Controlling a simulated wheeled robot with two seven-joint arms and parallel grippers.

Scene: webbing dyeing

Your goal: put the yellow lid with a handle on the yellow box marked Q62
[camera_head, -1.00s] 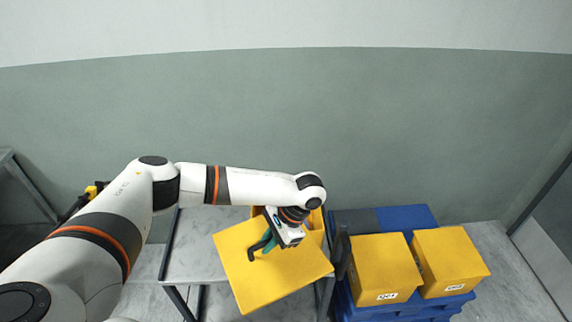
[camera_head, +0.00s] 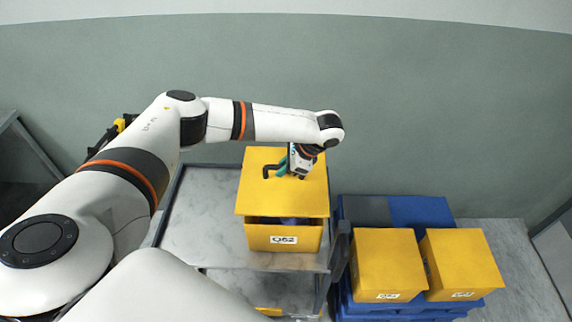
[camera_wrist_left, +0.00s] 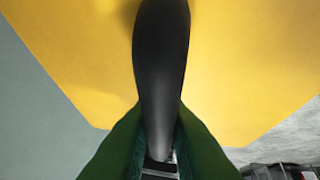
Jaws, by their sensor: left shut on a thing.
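The yellow lid (camera_head: 262,198) is held over the yellow box marked Q62 (camera_head: 257,237), which stands at the right side of a grey-topped table. A dark gap shows between the lid's front edge and the box's front wall, so the lid is not flush there. My left gripper (camera_head: 282,172) is shut on the lid's black handle (camera_head: 268,169). In the left wrist view the handle (camera_wrist_left: 161,75) stands between the green fingers, with the yellow lid (camera_wrist_left: 240,60) behind it. The box's inside is mostly hidden by the lid. My right gripper is not in view.
Two closed yellow boxes, the left one (camera_head: 385,262) and the right one (camera_head: 463,262), stand on a blue pallet (camera_head: 425,212) to the right. The table's left part (camera_head: 205,215) is clear. A yellow object (camera_head: 268,311) shows below the tabletop.

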